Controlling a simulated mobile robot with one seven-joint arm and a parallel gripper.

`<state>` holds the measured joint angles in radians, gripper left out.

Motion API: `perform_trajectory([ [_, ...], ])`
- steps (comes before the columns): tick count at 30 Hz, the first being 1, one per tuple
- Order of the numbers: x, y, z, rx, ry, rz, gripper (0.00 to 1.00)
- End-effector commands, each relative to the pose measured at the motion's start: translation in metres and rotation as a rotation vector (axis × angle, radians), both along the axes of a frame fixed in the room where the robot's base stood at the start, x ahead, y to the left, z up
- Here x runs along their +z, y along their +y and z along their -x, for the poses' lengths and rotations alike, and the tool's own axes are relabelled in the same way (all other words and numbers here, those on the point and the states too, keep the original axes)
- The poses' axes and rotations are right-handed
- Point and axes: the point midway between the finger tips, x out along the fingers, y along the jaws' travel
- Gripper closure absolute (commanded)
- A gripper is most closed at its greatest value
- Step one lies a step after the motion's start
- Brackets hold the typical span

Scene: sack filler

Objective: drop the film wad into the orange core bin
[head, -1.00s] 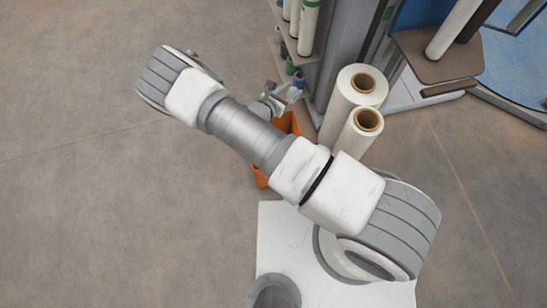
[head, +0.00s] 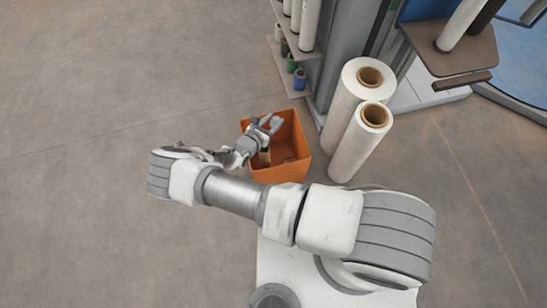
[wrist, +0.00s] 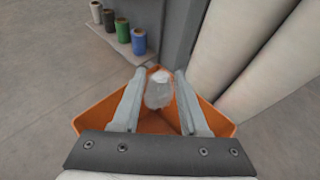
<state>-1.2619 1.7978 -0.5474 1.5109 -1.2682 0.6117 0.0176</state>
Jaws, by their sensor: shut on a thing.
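The film wad (wrist: 158,92) is a crumpled, translucent whitish lump between the two fingers of my gripper (wrist: 160,80) in the wrist view. My gripper is shut on it. In the head view my gripper (head: 264,126) is over the orange core bin (head: 282,175), and I cannot clearly make out the wad there. The bin is an open square box on the floor. Its orange walls also show below and around the fingers in the wrist view (wrist: 90,122). My gripper hides part of the bin's inside, where brownish pieces show.
Two tall white film rolls (head: 347,105) stand on the floor right beside the bin. A shelf with small coloured spools (head: 299,78) and a grey machine column are behind it. The floor to the left is clear.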

Motion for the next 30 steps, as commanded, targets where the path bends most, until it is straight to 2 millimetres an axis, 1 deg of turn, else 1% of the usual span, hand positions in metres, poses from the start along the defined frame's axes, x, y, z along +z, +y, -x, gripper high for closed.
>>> perform_trajectory([
  [1, -0.012, 0.000, 0.000, 0.000, 0.000, 0.000, 1.00],
  [6, -0.025, 0.000, 0.000, -0.001, 0.000, 0.000, 1.00],
  [15, -0.025, 0.000, 0.000, -0.001, 0.000, 0.000, 1.00],
  [16, -0.025, 0.000, 0.000, -0.001, 0.000, 0.000, 0.55],
  [20, -0.025, 0.000, 0.000, -0.001, 0.000, 0.000, 0.31],
  [21, -0.025, 0.000, 0.000, -0.001, 0.000, 0.000, 0.24],
  [22, -0.025, 0.000, 0.000, -0.001, 0.000, 0.000, 0.21],
  [30, -0.025, 0.000, 0.000, 0.000, 0.000, 0.000, 0.21],
])
